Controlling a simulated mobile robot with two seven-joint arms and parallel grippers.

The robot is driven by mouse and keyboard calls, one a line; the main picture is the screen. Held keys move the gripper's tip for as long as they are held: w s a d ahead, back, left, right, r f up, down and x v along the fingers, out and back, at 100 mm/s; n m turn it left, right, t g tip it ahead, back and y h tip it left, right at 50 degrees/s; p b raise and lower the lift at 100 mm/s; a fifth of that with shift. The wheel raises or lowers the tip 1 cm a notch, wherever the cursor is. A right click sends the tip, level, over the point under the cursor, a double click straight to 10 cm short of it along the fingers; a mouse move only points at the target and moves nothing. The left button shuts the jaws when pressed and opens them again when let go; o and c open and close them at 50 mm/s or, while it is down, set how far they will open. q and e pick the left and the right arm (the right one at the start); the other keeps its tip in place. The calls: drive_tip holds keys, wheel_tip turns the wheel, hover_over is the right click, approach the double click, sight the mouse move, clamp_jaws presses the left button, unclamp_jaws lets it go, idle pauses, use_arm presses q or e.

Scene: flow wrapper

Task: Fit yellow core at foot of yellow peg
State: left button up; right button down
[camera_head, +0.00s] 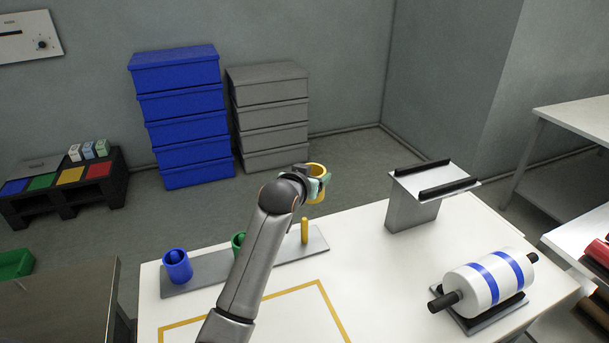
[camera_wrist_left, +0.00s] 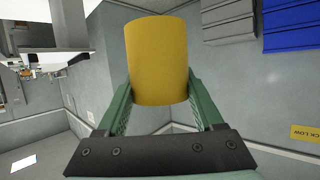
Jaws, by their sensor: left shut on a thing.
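The yellow peg (camera_head: 304,230) stands upright and bare on the grey base plate (camera_head: 272,256), below and slightly left of the core. The core is apart from the peg. My right gripper is not in view.
A blue core (camera_head: 177,268) is around a peg at the plate's left end. A green core (camera_head: 238,243) is partly hidden by my left arm. A metal stand (camera_head: 412,210) and a white roll with blue bands (camera_head: 485,282) stand to the right. The table's front middle is clear.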

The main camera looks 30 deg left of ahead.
use_arm(q)
drive_tip(key=p, duration=0.1)
hover_over(304, 219)
wheel_tip(304, 219, down, 5)
drive_tip(key=shift+n+y, duration=0.4)
drive_tip(key=shift+w+f+b, duration=0.2)
drive_tip(key=shift+f+b, duration=2.85)
drive_tip(key=shift+f, duration=0.15)
drive_tip(key=shift+f+b, duration=1.35)
drive_tip(key=shift+f, duration=1.75)
drive_tip(key=o, duration=1.4)
drive_tip(key=shift+c, duration=0.2)
drive_tip(key=shift+s, duration=0.1)
